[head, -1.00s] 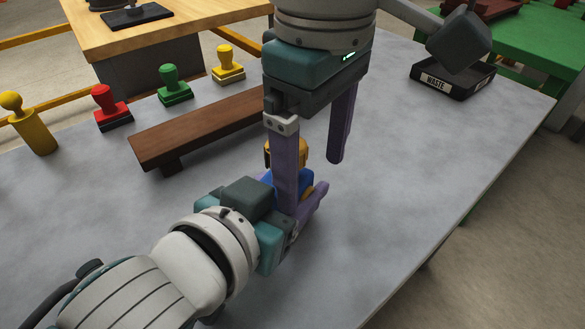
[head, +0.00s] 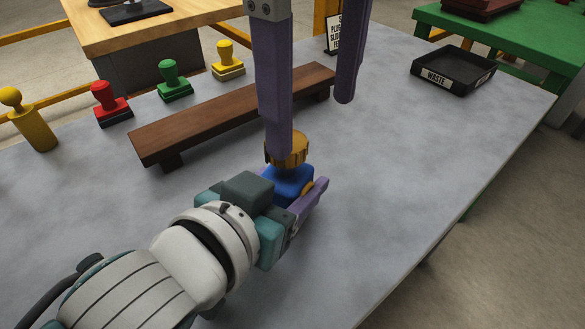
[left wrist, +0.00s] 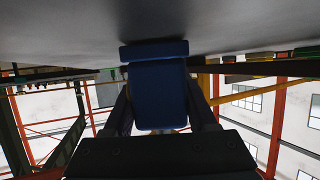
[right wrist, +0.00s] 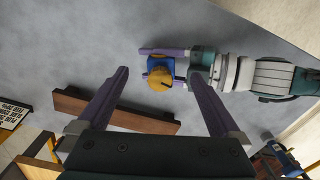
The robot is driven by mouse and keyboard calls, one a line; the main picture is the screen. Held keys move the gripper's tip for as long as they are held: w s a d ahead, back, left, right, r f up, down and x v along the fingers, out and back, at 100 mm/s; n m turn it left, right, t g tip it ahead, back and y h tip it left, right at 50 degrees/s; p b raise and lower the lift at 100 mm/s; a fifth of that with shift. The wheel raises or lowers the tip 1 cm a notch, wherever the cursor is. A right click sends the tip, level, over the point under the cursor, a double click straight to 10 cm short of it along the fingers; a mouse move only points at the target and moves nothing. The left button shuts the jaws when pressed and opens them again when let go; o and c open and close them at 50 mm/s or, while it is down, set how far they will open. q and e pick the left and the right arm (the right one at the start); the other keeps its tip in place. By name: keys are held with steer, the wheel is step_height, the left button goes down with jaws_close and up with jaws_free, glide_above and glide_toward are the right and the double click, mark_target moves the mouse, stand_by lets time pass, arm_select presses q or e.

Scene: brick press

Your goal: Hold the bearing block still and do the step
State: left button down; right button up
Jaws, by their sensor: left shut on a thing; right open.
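The blue bearing block (head: 294,182) stands on the grey table with a ribbed brass-coloured cap (head: 292,147) on top. My left gripper (head: 300,194) is shut on the block from the side, low at the table; its far finger is mostly hidden. The block (left wrist: 158,95) fills the space between the fingers in the left wrist view. My right gripper (head: 312,128) is open and empty, pointing down above the block. One finger overlaps part of the cap in the head view. In the right wrist view the cap (right wrist: 160,79) lies beyond and between the open fingers, apart from them.
A long brown wooden bench (head: 215,118) stands behind the block. Red (head: 110,103), green (head: 173,82) and yellow (head: 228,60) stamps and a yellow peg (head: 32,120) stand at the back left. A black WASTE tray (head: 453,72) sits at the back right. The table's right side is clear.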

arm_select(q)
steer(key=shift+c, duration=0.6)
jaws_free()
steer(key=shift+s, duration=0.1)
steer(key=v, duration=1.2)
